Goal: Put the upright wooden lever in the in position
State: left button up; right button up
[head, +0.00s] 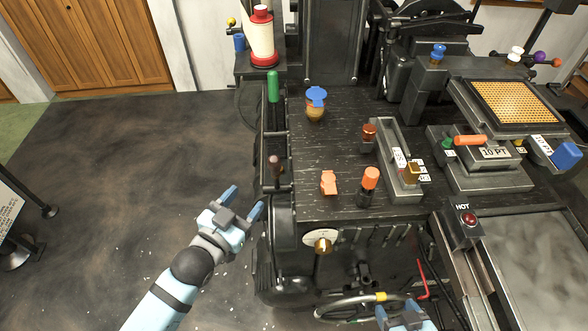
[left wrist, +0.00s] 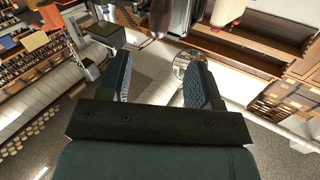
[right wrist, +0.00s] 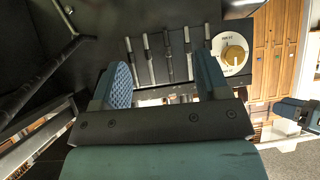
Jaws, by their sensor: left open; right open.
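The upright wooden lever (head: 274,165) has a dark brown handle and stands at the left side of the black machine, in front of a green-handled lever. My left gripper (head: 242,201) is open and empty, left of and nearer than the wooden lever, apart from it. In the left wrist view, a brown handle (left wrist: 160,18) shows past the open fingers (left wrist: 160,75); it looks like this lever. My right gripper (head: 397,309) is open at the bottom of the head view, in front of the machine. It is empty in the right wrist view (right wrist: 165,78).
The green lever (head: 273,86) stands beyond. A white dial with a brass knob (head: 323,246) is on the machine's front, with several small levers beside it. Orange handles (head: 329,182) sit on the black top. A hose (head: 350,305) runs low in front.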

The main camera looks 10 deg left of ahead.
aim_at(278, 159)
pick_arm(q)
jog(key=x, duration=0.5)
jog(key=shift+w+r+p, duration=0.2)
jog(key=shift+r+p, duration=0.15)
jog(key=x, duration=0.8)
jog(key=shift+w+d+f+p, duration=0.1)
jog(key=shift+w+d+p, duration=0.15)
jog(key=shift+p, duration=0.1)
pick_arm(e)
jog(key=shift+w+a+r, duration=0.1)
jog(key=shift+a+r, duration=0.1)
jog(key=shift+r, duration=0.5)
